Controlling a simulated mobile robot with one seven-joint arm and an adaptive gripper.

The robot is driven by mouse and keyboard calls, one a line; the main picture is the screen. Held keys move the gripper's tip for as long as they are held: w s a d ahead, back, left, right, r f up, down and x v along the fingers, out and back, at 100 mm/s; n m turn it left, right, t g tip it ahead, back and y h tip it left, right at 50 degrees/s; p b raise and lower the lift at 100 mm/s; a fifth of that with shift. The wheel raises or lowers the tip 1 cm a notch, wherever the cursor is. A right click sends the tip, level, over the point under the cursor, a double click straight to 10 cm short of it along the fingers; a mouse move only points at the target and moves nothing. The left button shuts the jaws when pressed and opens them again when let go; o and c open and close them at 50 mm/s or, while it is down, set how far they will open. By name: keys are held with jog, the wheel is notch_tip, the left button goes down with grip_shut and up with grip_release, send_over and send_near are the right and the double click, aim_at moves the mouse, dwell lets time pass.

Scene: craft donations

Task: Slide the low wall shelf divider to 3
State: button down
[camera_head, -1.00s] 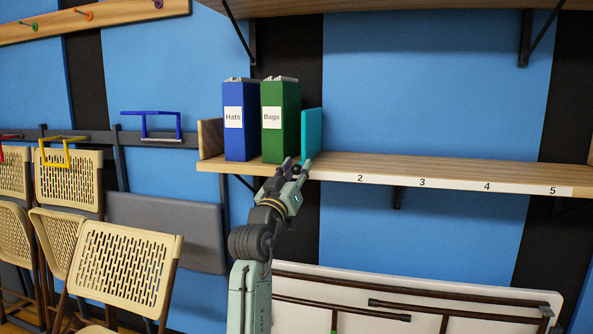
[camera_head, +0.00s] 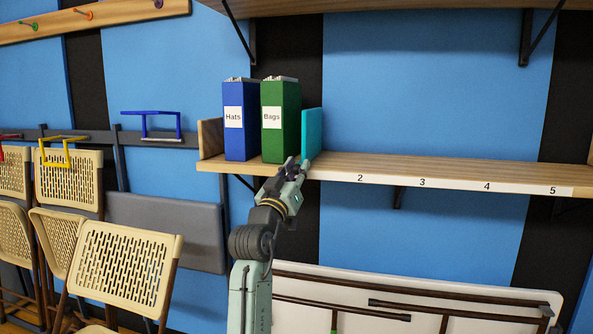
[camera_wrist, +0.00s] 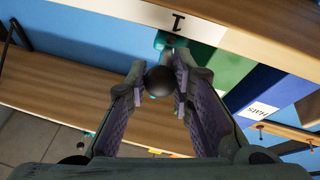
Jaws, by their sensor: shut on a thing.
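The low wall shelf (camera_head: 455,170) carries a teal divider (camera_head: 312,134), upright just right of the green binder. Printed marks 2, 3 (camera_head: 422,182), 4 and 5 run along the front edge to its right. In the wrist view, a mark 1 (camera_wrist: 178,22) shows upside down beside a bit of teal. My gripper (camera_head: 298,167) is at the shelf's front edge, just below the divider. In the wrist view, its fingers (camera_wrist: 160,82) are shut on a round black knob (camera_wrist: 158,79) in front of the teal part. The knob is hidden in the head view.
A blue binder (camera_head: 236,140) labelled Hats and a green binder (camera_head: 283,140) labelled Bags stand left of the divider. The shelf to the right is bare. Brackets (camera_head: 399,198) sit underneath. A white folded table (camera_head: 460,295) and folding chairs (camera_head: 122,265) stand below.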

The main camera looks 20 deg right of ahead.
jog(key=s+d, duration=0.5)
jog(key=d, duration=0.3)
jog(key=s+d+p, duration=0.1)
jog(key=s+d, duration=0.5)
jog(key=d, duration=0.2)
jog(key=s+d+p, duration=0.1)
jog(key=s+d, duration=0.4)
jog(key=d, duration=0.3)
jog(key=shift+s+d, duration=0.35)
jog(key=shift+d, duration=0.05)
jog(key=c, duration=1.4)
grip_release()
jog(key=v, duration=1.2)
